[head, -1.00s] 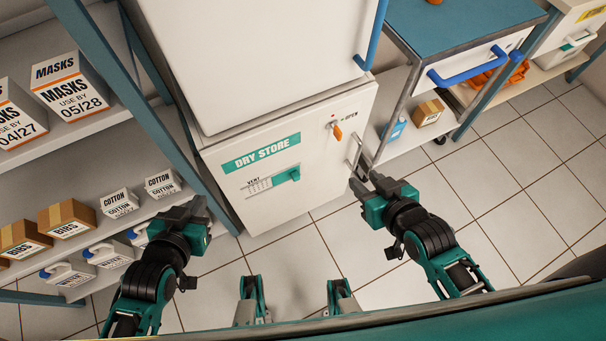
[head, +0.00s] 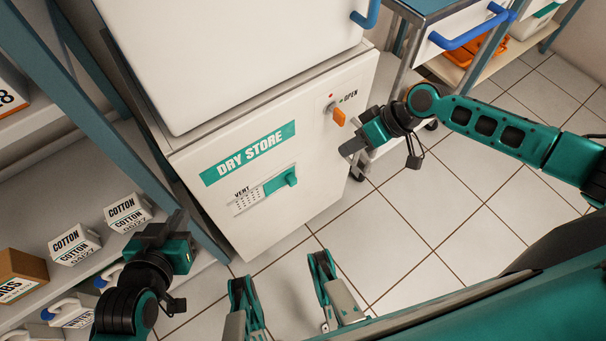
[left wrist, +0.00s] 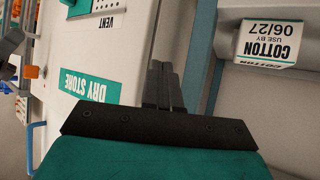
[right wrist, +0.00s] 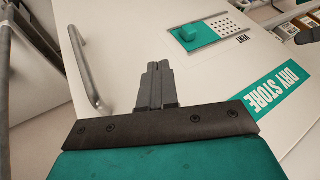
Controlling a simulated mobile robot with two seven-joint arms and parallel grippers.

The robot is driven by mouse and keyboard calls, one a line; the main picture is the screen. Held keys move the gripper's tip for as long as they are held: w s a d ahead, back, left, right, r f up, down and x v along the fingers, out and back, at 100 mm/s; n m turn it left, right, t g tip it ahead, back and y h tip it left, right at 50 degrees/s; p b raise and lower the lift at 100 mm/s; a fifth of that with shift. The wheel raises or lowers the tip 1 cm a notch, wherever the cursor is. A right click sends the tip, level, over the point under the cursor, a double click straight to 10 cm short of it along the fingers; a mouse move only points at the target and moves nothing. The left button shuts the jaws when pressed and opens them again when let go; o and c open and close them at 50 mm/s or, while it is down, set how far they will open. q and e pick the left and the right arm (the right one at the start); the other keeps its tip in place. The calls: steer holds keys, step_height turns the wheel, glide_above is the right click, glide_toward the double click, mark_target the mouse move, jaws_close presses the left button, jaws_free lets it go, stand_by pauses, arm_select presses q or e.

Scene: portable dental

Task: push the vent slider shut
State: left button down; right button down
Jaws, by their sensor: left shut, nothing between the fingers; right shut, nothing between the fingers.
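The vent slider is a green plate with a green knob (head: 291,180) on the white DRY STORE door (head: 300,215). It sits at the right end of the vent, and the vent holes (head: 250,202) to its left are uncovered. My right gripper (head: 347,149) is shut and empty, in front of the door's right side, apart from the knob. The right wrist view shows the knob (right wrist: 189,34) beyond the shut fingertips (right wrist: 157,68). My left gripper (head: 178,218) is shut and empty, left of the door. In the left wrist view the knob is at the top left edge.
A grey bar handle (right wrist: 88,65) stands left of the right fingers in the right wrist view. An orange latch (head: 338,116) is on the door's upper right. A shelf with cotton boxes (head: 74,243) is at the left. Tiled floor (head: 425,225) is open at the right.

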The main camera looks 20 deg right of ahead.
mark_target(291, 180)
arm_select(q)
steer(key=shift+s, duration=0.15)
arm_select(e)
steer(key=shift+d, duration=0.1)
arm_select(q)
steer(key=shift+f, duration=0.15)
